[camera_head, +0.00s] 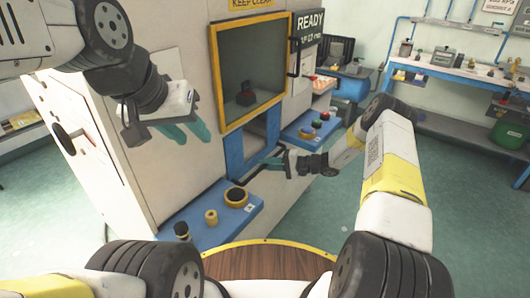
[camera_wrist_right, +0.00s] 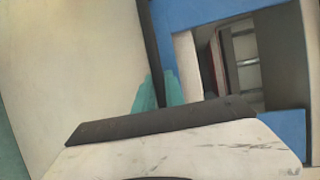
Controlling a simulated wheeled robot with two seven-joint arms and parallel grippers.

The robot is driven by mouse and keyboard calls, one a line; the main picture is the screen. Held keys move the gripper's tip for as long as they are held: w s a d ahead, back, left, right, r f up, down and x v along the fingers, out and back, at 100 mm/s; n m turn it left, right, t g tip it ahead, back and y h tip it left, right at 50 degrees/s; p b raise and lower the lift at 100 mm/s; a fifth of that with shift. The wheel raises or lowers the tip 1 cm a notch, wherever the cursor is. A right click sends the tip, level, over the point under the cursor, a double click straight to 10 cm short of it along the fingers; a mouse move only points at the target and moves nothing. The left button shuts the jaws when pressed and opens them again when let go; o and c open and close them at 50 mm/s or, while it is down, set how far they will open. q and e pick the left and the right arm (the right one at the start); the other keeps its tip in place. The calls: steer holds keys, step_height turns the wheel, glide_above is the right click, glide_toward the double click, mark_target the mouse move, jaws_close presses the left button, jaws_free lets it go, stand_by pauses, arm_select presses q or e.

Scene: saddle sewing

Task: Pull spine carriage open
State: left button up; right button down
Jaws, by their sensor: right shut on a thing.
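The machine's blue-framed opening (camera_head: 234,152) sits below a yellow-framed window. A dark bar (camera_head: 258,168), apparently the spine carriage handle, crosses in front of the opening's lower part. My right gripper (camera_head: 273,161) is at this bar, its teal fingers shut on it; the fingers hide the exact contact. In the right wrist view, the teal fingertips (camera_wrist_right: 155,92) are close together beside the blue frame (camera_wrist_right: 205,14). The opening shows a dark interior with pale rails. My left gripper (camera_head: 187,128) is raised at the left in front of the machine's pale wall, its teal fingers apart and empty.
A blue shelf (camera_head: 232,216) below the opening holds a dark ring (camera_head: 235,196), a yellow spool (camera_head: 211,216) and a dark knob. Another blue ledge (camera_head: 308,135) with coloured buttons lies right of the opening. A round wooden table (camera_head: 268,264) is in front. Green floor is free at right.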

steer(key=s+d, duration=0.8)
steer(key=d, duration=0.3)
steer(key=s+d, duration=0.9)
steer(key=d, duration=0.3)
steer(key=shift+d, duration=0.1)
steer(key=c, duration=1.4)
jaws_free()
steer(key=v, duration=0.7)
steer(key=shift+d, duration=0.4)
